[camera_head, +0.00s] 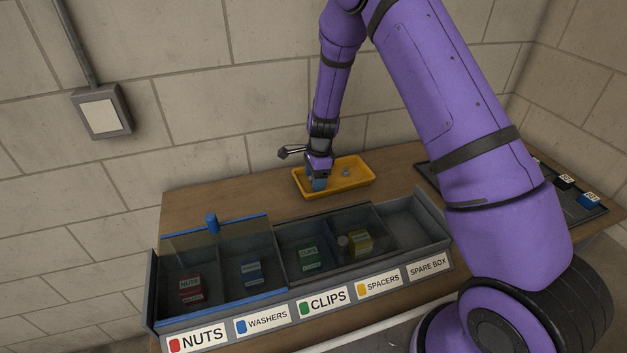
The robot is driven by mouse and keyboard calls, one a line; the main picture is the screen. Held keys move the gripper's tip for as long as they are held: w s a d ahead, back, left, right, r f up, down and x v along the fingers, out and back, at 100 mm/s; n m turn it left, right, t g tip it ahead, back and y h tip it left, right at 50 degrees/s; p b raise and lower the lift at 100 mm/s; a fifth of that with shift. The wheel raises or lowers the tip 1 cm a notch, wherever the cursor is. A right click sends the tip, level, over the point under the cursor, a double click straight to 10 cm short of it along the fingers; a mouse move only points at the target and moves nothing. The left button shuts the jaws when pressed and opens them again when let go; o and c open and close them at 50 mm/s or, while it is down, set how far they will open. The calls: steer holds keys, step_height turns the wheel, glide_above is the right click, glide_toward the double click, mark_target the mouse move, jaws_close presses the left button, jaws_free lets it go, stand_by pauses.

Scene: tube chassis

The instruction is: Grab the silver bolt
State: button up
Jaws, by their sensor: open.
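A small silver-grey piece (346,173), which looks like the silver bolt, lies in the yellow tray (362,184) at the back of the bench. It is too small to make out its shape. My gripper (318,186) points down over the left part of the tray, to the left of the silver piece and apart from it. My gripper is open. Its fingertips show small and partly overlap in this view, so what lies between or under them is hidden.
A sorting box (150,300) with labelled compartments stands in front of the tray. Clear lids, one with a blue knob (211,222), cover several compartments; the spare box (412,222) is open and empty. A dark tray (430,170) lies at right, partly behind my arm. Bare wood (230,195) is left of the yellow tray.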

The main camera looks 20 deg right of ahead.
steer(key=c, duration=0.7)
steer(key=shift+o, duration=0.2)
